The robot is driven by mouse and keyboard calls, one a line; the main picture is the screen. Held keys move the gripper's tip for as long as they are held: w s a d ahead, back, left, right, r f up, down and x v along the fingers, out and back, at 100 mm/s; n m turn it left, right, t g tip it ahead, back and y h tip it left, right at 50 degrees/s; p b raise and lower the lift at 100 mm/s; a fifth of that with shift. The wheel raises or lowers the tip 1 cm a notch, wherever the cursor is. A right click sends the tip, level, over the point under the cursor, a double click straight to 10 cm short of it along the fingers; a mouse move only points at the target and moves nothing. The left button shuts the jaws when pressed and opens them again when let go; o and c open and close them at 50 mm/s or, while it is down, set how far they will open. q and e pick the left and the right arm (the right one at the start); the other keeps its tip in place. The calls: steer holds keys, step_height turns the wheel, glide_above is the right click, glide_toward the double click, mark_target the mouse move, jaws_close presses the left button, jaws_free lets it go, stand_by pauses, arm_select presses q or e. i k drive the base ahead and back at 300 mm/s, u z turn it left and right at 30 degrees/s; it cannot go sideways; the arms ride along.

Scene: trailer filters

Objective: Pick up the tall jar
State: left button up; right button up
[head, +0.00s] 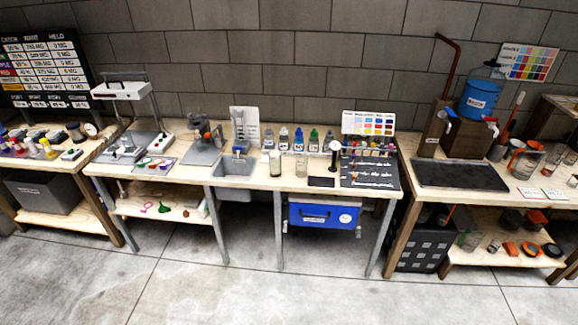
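A tall pale cylindrical jar (275,163) stands upright on the middle wooden bench (258,182), just right of the sink. A shorter clear vessel (301,168) stands to its right. I cannot tell for certain which of the two is the tall jar; the pale one looks taller. Neither of my grippers is in view, and nothing touches the jar.
Small bottles (299,139) stand in a row behind the jar. The grey sink (235,169) is to its left; a dark flat pad (321,182) and a tube rack (365,152) are to its right. A blue cooler (323,215) sits below. The floor (230,290) in front is clear.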

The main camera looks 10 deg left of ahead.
mark_target(275, 164)
steer(key=z, duration=0.75)
steer(key=i, duration=1.5)
steer(key=u, duration=0.1)
